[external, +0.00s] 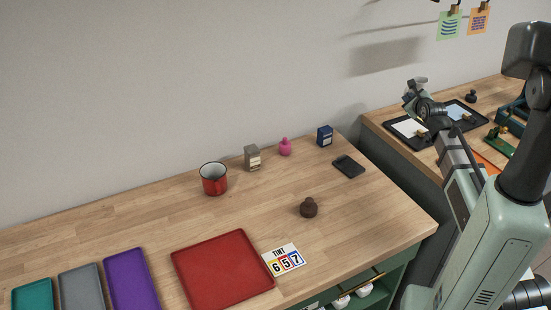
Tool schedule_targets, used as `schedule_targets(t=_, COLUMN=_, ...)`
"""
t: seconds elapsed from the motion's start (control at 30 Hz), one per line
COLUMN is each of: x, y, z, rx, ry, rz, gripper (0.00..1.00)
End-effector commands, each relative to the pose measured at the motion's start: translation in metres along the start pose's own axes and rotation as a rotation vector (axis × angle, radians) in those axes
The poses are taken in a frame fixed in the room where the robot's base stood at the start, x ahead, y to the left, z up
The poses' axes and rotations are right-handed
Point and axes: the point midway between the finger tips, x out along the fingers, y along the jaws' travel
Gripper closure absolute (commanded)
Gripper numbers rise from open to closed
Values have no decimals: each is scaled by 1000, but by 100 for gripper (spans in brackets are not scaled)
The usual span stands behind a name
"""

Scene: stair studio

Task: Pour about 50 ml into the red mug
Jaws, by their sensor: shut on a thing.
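The red mug (214,183) stands upright on the wooden counter, left of centre, with a dark rim. I cannot see into it well enough to tell its contents. My gripper (416,86) is far to the right of the mug, raised near the second worktop at the back right. It is shut on a small greyish thing, too small and too much covered by the wrist to make out. No stream of liquid shows.
A grey carton (252,159), a pink bottle (285,147) and a blue box (324,137) stand right of the mug.

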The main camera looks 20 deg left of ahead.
Motion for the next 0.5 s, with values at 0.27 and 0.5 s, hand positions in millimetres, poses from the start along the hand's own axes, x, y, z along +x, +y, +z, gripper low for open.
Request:
schedule_targets(t=0.27, x=-18, y=-76, z=-64, rx=38, ry=80, rz=-95, gripper=100)
schedule_targets(t=0.5, x=-38, y=-136, z=-116, rx=69, ry=146, rz=-173, gripper=100)
